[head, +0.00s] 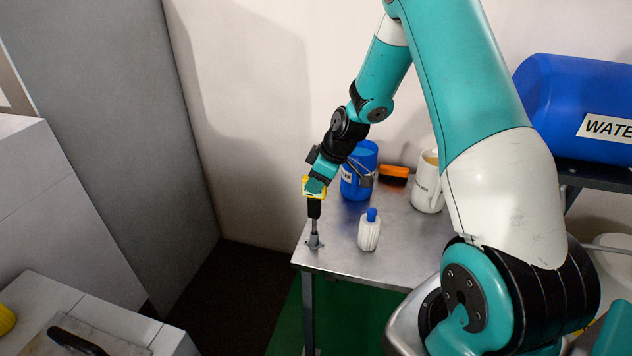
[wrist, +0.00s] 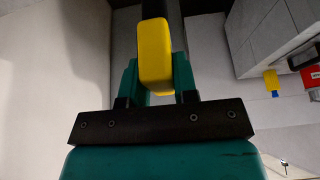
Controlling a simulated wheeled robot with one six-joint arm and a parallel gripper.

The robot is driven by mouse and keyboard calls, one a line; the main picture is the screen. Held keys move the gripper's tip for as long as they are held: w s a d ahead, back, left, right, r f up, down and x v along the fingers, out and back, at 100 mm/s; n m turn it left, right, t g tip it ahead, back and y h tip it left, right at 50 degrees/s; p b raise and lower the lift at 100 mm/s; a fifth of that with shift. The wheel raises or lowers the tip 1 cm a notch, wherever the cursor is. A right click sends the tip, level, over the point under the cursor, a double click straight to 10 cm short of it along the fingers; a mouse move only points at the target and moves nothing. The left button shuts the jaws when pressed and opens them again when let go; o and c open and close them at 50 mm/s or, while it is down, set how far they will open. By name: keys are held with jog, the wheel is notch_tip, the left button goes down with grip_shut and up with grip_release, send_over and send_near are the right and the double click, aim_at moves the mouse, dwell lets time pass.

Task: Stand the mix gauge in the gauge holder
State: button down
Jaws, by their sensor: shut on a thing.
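My gripper (head: 314,186) is at the table's left front corner, pointing down. It is shut on the mix gauge, which has a yellow part and a black grip (head: 314,208). In the wrist view the gauge's yellow end (wrist: 155,55) sits between my teal fingers (wrist: 157,80), with black beyond it. Below the black grip, a thin grey stem meets a small grey metal base, the gauge holder (head: 314,243), on the tabletop. The gauge looks upright over the holder. I cannot tell whether the stem belongs to the gauge or the holder, or whether they are seated together.
On the metal table (head: 340,262) stand a white bottle with a blue cap (head: 369,232), a blue container (head: 356,175), an orange and black brush (head: 394,176) and a white mug (head: 428,185). A blue water drum (head: 570,105) lies at the right. The table's left edge is close to the holder.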

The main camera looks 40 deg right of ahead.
jog(key=c, duration=0.8)
grip_release()
jog(key=b+v, duration=0.2)
jog(key=v, duration=1.5)
jog(key=shift+r, duration=0.2)
jog(key=shift+s, duration=0.1)
